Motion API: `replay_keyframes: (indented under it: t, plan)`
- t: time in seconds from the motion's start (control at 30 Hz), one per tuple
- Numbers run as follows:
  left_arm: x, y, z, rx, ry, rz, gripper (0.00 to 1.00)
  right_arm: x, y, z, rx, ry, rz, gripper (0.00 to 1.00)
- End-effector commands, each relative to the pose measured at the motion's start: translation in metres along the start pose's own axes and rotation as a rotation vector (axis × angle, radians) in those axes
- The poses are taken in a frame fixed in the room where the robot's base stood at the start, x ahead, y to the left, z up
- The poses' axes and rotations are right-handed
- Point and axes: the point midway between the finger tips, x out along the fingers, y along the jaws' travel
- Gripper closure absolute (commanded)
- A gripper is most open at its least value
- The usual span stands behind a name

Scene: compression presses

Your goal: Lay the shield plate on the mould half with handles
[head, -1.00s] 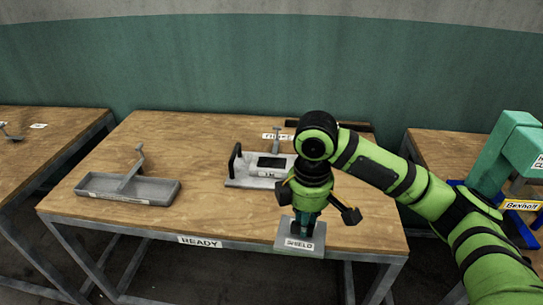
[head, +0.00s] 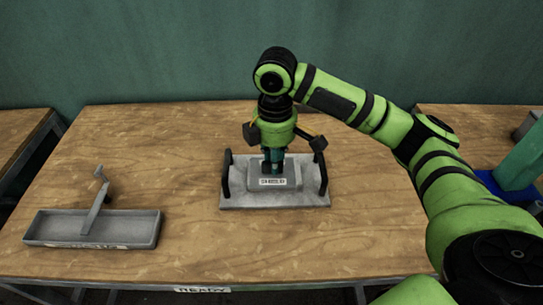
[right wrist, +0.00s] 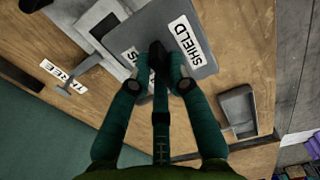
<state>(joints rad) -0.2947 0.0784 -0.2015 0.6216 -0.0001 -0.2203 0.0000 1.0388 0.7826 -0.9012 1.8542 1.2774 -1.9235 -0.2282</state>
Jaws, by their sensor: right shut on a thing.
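The mould half with handles (head: 300,200) is a grey slab lying on the table, with an upright black handle at each side. My right gripper (head: 273,165) points straight down between the handles, its fingers shut on the shield plate. The shield plate (right wrist: 207,62) is a flat grey square with a white SHIELD label in the right wrist view. In the head view the plate (head: 291,172) lies over the middle of the mould; I cannot tell if it touches. The mould is partly hidden below the plate. My left gripper is not in view.
A shallow grey tray (head: 40,231) with an upright handle piece stands at the table's left. The wooden table (head: 180,150) is clear between it and the mould. Part of a green press (head: 522,165) shows at the right, with another table behind.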

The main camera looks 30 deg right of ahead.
Motion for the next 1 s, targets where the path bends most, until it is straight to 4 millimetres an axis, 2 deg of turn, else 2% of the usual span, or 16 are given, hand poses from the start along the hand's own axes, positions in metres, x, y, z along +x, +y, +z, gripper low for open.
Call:
replay_keyframes:
  t: [0.1,0.2,0.4,0.63,0.83,1.0]
  plan:
    - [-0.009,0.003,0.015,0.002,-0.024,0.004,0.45,0.014,0.028,0.003,0.007,-0.002,-0.003,1.0]
    - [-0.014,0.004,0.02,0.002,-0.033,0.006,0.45,0.027,0.05,0.004,0.007,-0.001,-0.002,1.0]
    - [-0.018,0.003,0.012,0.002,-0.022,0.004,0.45,0.046,0.081,0.006,0.003,0.0,-0.001,1.0]
    - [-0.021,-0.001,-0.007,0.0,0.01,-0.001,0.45,0.058,0.091,0.007,-0.001,-0.001,-0.001,1.0]
    - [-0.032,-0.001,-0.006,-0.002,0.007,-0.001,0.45,0.085,0.091,0.007,0.001,-0.001,-0.001,1.0]
    - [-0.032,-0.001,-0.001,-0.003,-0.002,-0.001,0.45,0.094,0.091,0.007,-0.001,0.001,0.002,1.0]
